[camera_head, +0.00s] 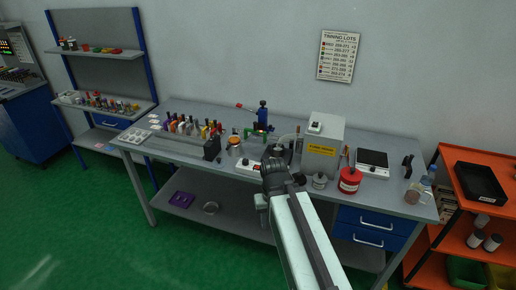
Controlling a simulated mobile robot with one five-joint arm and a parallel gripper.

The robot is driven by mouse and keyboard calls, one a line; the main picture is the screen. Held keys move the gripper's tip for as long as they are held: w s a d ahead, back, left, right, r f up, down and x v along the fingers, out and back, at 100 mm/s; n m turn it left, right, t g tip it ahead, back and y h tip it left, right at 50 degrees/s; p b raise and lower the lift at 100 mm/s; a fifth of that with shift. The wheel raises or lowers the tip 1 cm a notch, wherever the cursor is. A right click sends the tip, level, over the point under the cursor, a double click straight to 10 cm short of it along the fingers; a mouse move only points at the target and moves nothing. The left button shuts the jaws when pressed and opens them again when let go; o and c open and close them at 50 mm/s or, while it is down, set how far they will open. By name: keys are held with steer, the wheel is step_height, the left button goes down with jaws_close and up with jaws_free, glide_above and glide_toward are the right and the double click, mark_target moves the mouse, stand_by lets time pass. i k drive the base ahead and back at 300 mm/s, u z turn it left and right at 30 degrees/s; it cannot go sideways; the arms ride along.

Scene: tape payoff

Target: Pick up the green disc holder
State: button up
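A small green piece (251,133), which may be the green disc holder, stands on the grey workbench (340,190) at the foot of a blue upright device (262,117). It is small, and its shape is hard to make out. My arm reaches up from the bottom, and my gripper (279,155) is over the bench, a little below and right of the green piece in the picture. The gripper is dark and small here, so I cannot tell whether its fingers are open or hold anything.
A row of coloured-handled tools (190,126) stands at the left of the bench. A grey box (323,145), a red can (350,180) and a scale (372,162) stand right of my gripper. An orange shelf (470,160) is at the far right.

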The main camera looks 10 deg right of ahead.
mark_target(255, 131)
steer(key=u, duration=0.15)
steer(key=k, duration=0.1)
steer(key=u, duration=0.7)
steer(key=i, duration=1.65)
steer(key=z, duration=0.05)
